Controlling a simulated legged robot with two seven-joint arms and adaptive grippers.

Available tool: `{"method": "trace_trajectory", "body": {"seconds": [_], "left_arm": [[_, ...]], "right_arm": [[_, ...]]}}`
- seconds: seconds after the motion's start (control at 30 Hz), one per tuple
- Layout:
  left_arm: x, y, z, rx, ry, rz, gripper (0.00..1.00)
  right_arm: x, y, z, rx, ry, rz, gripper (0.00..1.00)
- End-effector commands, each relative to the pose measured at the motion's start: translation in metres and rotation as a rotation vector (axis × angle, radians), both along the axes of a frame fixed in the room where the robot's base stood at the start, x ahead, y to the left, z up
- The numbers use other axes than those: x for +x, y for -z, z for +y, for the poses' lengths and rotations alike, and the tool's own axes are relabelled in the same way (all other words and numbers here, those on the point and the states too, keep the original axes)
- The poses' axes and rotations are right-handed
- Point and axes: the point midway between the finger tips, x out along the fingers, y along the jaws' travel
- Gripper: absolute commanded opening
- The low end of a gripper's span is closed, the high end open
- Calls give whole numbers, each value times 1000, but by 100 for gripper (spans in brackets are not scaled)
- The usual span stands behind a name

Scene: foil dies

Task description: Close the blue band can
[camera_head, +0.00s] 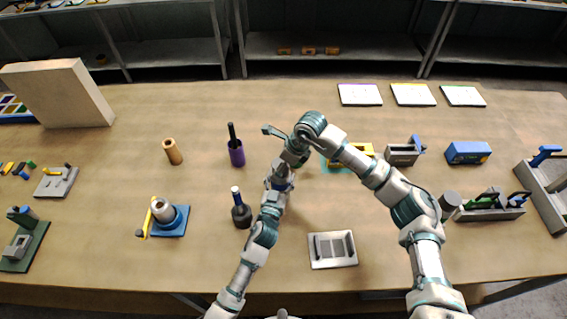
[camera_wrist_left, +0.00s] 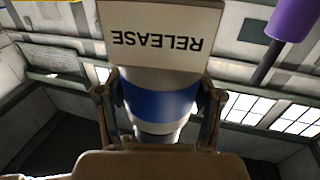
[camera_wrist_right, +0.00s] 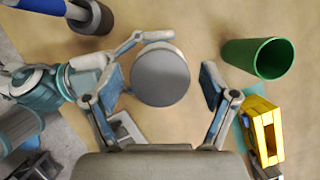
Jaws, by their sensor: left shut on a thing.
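The blue band can (camera_wrist_left: 160,103) is pale with a wide blue band. My left gripper (camera_wrist_left: 158,108) is shut around it in the left wrist view. In the head view the left gripper (camera_head: 279,183) holds the can upright near the table's middle, partly hidden by my arms. A grey round disc (camera_wrist_right: 160,75) lies between the fingers of my right gripper (camera_wrist_right: 162,85) in the right wrist view; I cannot tell whether it is a lid or the can's top. The right gripper is open, with gaps beside the disc. It also shows in the head view (camera_head: 288,160), above the can.
A dark-based blue-handled tool (camera_head: 241,212) stands close left of the left arm. A purple holder (camera_head: 236,152) stands behind it. A green cup (camera_wrist_right: 257,58) and a yellow block (camera_wrist_right: 264,132) are right of the right gripper. A pale tray (camera_head: 333,262) lies in front.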

Motion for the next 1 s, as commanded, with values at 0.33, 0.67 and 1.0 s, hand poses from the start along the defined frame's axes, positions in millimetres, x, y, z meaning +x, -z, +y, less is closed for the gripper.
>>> {"method": "trace_trajectory", "body": {"seconds": [0.33, 0.67, 1.0], "left_arm": [[0, -2, -3, 1, 1, -3, 4], [0, -2, -3, 1, 1, -3, 4], [0, -2, -1, 0, 0, -3, 4]], "right_arm": [[0, -2, -3, 3, 0, -1, 90], [-7, -53, -20, 1, 1, -5, 90], [-15, -104, -35, -3, -1, 0, 90]]}}
